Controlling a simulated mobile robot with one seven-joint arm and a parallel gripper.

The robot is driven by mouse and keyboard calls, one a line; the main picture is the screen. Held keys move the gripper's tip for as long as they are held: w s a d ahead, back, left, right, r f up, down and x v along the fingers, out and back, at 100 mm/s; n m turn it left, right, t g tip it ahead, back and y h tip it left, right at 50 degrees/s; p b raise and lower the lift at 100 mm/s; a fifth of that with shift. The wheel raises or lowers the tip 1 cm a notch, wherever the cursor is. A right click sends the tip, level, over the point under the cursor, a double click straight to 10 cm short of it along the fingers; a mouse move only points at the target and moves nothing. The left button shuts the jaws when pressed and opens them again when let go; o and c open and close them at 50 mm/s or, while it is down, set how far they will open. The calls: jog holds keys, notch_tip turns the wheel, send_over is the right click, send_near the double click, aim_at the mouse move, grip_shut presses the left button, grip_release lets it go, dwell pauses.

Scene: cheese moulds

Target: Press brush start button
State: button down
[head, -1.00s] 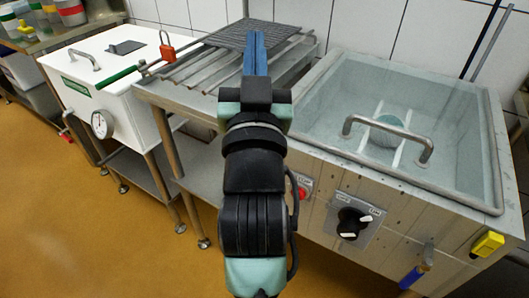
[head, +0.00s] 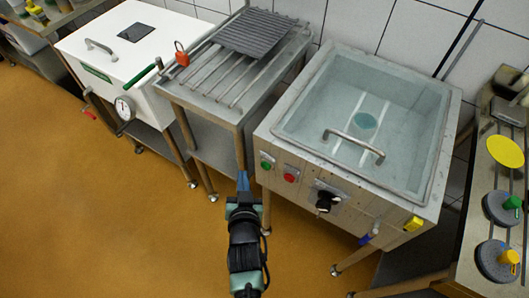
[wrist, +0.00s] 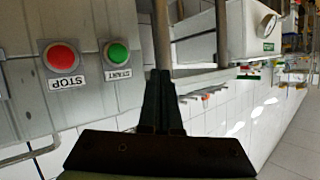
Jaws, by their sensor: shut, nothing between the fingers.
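The green START button (head: 267,162) is on the front panel of the glass-lidded washing tub (head: 262,135). It also shows in the wrist view, upside down, with its label (wrist: 117,53). The red STOP button (head: 291,175) is beside it, also in the wrist view (wrist: 61,57). My gripper (head: 242,178) is shut and empty, in front of the panel and to the left of the green button in the head view. In the wrist view its fingertips (wrist: 160,75) are to the right of the green button and apart from it.
A black rotary knob (head: 326,201) and a yellow block (head: 413,223) are on the same front. A metal rack table (head: 215,90) stands left of the tub, and a white vat (head: 125,45) beyond it. The floor in front is clear.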

aim_at(266, 165)
jog(key=s+f+g+p, duration=0.1)
jog(key=s+f+p, duration=0.1)
jog(key=s, duration=0.3)
jog(key=shift+s+a+f+g+p, duration=0.25)
jog(key=shift+f+g+p, duration=0.05)
jog(key=shift+f, duration=0.5)
jog(key=w+d+b, duration=0.4)
jog(key=w+b, duration=0.3)
jog(key=shift+w+d, duration=0.2)
jog(key=shift+w, duration=0.15)
dwell(1.3)
jog(key=shift+w+d+b, duration=0.2)
jog(key=shift+w+b, duration=0.15)
jog(key=shift+b, duration=0.1)
